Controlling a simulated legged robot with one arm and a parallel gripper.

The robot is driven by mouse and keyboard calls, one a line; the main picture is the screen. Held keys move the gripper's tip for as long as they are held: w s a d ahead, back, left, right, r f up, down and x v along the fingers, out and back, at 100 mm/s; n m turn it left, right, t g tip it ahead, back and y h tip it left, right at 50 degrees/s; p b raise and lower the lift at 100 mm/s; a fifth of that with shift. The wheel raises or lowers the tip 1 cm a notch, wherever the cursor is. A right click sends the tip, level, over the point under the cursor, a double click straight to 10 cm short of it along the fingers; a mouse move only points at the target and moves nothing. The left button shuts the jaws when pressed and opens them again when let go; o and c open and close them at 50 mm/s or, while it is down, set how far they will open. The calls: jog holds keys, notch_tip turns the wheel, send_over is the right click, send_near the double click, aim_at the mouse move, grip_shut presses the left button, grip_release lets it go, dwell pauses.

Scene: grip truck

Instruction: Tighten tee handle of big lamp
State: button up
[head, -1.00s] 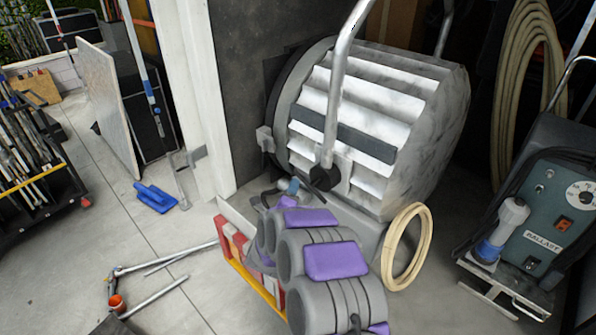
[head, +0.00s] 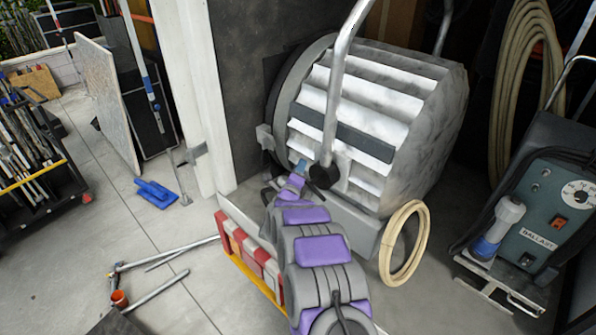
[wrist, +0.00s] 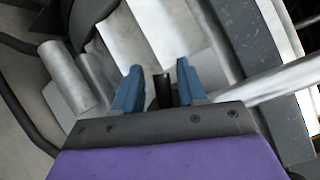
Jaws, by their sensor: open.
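The big lamp (head: 420,130), a large grey ribbed drum with a silver yoke, stands on the floor in the middle of the head view. The black tee handle (head: 323,176) is at the lower end of the yoke arm, on the lamp's side. My gripper (head: 301,166) is just left of it. In the wrist view my gripper (wrist: 158,74) has its two blue fingers apart. A short black piece (wrist: 163,90), seemingly the tee handle, shows between them, nearer the right finger. I cannot tell whether they touch.
A ballast unit (head: 545,215) and a coiled cable (head: 403,243) stand to the right. A red and white box (head: 250,255) is beside my arm. Metal tubes (head: 160,288) lie on the floor at lower left. A white post (head: 190,90) rises left of the lamp.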

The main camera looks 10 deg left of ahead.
jog(key=shift+d, duration=0.1)
jog(key=shift+d, duration=0.1)
jog(key=shift+c, duration=0.5)
jog(key=shift+d, duration=0.1)
jog(key=c, duration=0.3)
grip_shut()
